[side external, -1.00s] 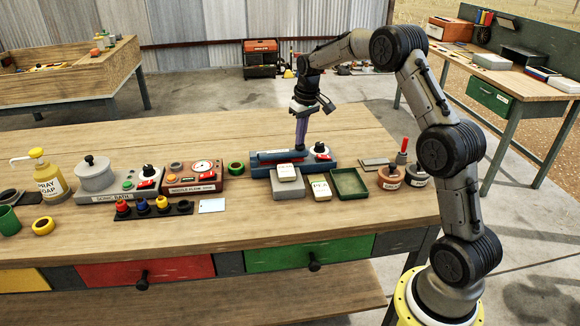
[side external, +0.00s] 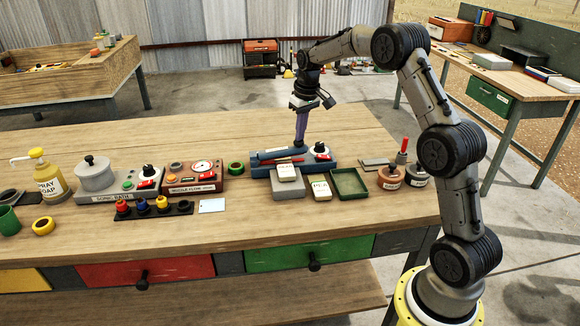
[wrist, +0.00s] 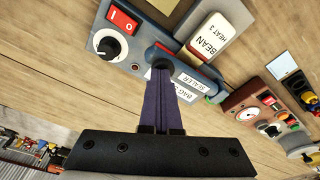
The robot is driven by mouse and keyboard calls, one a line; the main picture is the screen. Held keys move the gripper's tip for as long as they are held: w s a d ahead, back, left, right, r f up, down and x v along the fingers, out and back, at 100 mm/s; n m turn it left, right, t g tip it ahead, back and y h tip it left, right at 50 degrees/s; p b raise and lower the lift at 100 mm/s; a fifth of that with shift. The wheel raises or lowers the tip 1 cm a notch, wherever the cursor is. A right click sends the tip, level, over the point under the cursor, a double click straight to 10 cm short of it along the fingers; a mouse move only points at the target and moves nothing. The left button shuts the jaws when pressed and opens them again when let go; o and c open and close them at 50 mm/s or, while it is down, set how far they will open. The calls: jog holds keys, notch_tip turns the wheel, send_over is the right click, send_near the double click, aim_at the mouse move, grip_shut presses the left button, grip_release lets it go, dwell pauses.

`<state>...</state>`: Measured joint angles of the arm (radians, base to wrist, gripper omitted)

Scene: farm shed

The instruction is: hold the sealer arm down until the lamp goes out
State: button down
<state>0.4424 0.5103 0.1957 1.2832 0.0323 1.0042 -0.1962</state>
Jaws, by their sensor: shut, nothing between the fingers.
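The blue bag sealer (side external: 325,163) stands on the bench, with a white pouch on its front edge. In the wrist view, its blue body (wrist: 203,83) shows a label, a red rocker switch (wrist: 123,18) and a black dial (wrist: 107,46). My gripper (side external: 300,142) points down over the sealer arm, with its purple fingers shut and empty. In the wrist view, my fingertips (wrist: 162,66) are at the dark end of the arm; I cannot tell whether they touch it. I cannot make out whether the lamp is lit.
Round pots (side external: 390,178) stand at right. The bench behind is clear.

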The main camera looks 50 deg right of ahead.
jog(key=shift+r, duration=3.3)
jog(key=a+r+t, duration=0.1)
jog(key=a+r, duration=0.3)
jog(key=r, duration=0.3)
jog(key=s+a+r+n+t, duration=0.1)
jog(key=s+a+r, duration=0.3)
jog(key=s+a, duration=0.25)
jog(key=s+a+r+n+t, duration=0.1)
jog(key=s+a+r+n, duration=0.1)
jog(key=s+a+r, duration=0.4)
jog(key=s+a+f+t, duration=0.1)
jog(key=s+a+f, duration=0.1)
jog(key=s, duration=0.3)
jog(key=s+a+f, duration=0.1)
jog(key=s+a, duration=0.2)
jog(key=s, duration=0.3)
jog(key=s+a+f, duration=0.1)
jog(key=s+f, duration=0.8)
jog(key=f, duration=0.1)
jog(key=shift+s+f, duration=0.15)
jog(key=shift+f, duration=0.25)
